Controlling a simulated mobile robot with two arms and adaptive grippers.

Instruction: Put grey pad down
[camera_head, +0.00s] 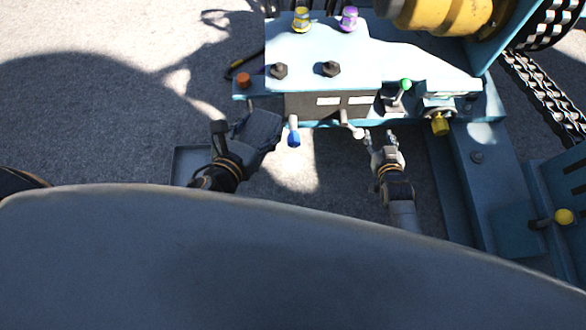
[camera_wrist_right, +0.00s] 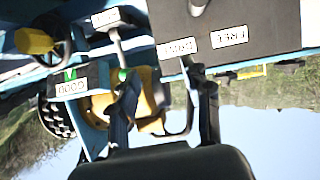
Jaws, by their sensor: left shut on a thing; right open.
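The grey pad (camera_head: 258,128) is a dark, blocky piece in the head view, in front of the left end of the blue machine. My left gripper (camera_head: 240,148) is shut on it, and the pad hides most of its fingers. The pad is tilted, and I cannot tell whether it touches anything below. My right gripper (camera_head: 379,138) is open and empty, just in front of the machine's front edge. In the right wrist view, my right gripper's fingers (camera_wrist_right: 168,100) stand apart before the labelled panel.
The blue machine (camera_head: 390,65) carries a blue-tipped lever (camera_head: 294,138), a green-knobbed lever (camera_head: 405,86), a yellow knob (camera_head: 440,124) and an orange button (camera_head: 243,80). A shallow grey tray (camera_head: 187,160) lies left of my left gripper. Chains (camera_head: 545,95) hang at right. Open ground lies left.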

